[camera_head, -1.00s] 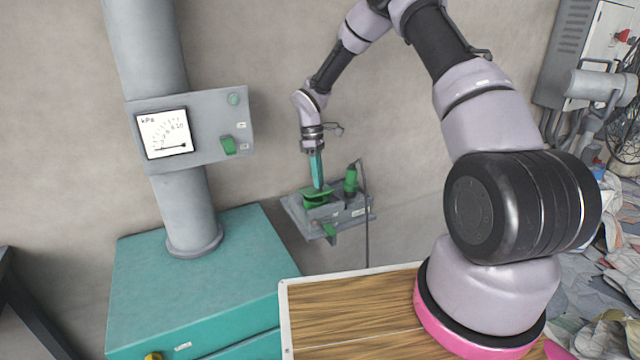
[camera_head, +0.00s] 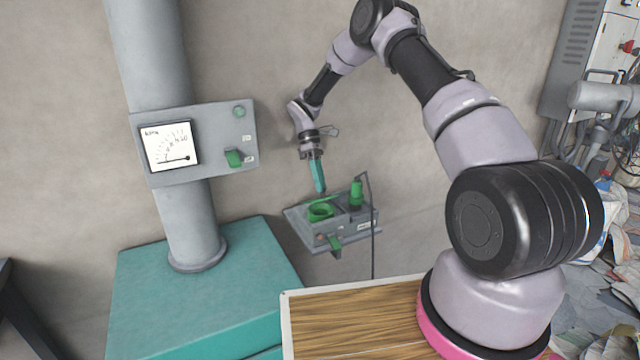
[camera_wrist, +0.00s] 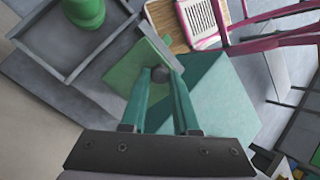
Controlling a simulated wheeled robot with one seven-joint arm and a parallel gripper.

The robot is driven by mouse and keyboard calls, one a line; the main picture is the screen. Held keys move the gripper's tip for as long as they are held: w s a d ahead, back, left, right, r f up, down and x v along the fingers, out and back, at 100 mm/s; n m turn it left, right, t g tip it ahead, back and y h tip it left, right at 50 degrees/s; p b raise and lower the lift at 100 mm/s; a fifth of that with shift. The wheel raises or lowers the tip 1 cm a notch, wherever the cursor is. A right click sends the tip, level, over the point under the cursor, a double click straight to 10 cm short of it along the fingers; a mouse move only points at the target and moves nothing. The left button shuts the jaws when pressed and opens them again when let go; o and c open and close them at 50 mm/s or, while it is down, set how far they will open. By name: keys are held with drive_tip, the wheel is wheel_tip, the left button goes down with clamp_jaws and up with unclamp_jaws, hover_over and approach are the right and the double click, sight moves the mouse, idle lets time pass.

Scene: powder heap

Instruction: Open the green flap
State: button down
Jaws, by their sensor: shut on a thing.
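The green flap (camera_wrist: 124,72) shows in the wrist view as a flat square plate with a small dark knob (camera_wrist: 160,75). My gripper (camera_wrist: 160,82) has its two teal fingers closed on that knob. In the head view my gripper (camera_head: 321,192) points down at the grey wall unit, and the flap (camera_head: 328,200) shows as a thin green strip, tilted up behind a green round collar (camera_head: 319,212). The collar's opening is partly visible. The fingertips hide part of the flap there.
The grey wall unit (camera_head: 305,236) also carries a green cylinder (camera_head: 356,193) with a hanging cable, and a green lever (camera_head: 335,243). To the left stand a teal cabinet (camera_head: 135,290) and a grey column with a gauge box (camera_head: 215,116). A wooden top (camera_head: 350,325) lies in front.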

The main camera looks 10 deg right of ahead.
drive_tip(key=c, duration=0.7)
unclamp_jaws()
wheel_tip(320, 180, up, 10)
drive_tip(key=shift+r, duration=0.1)
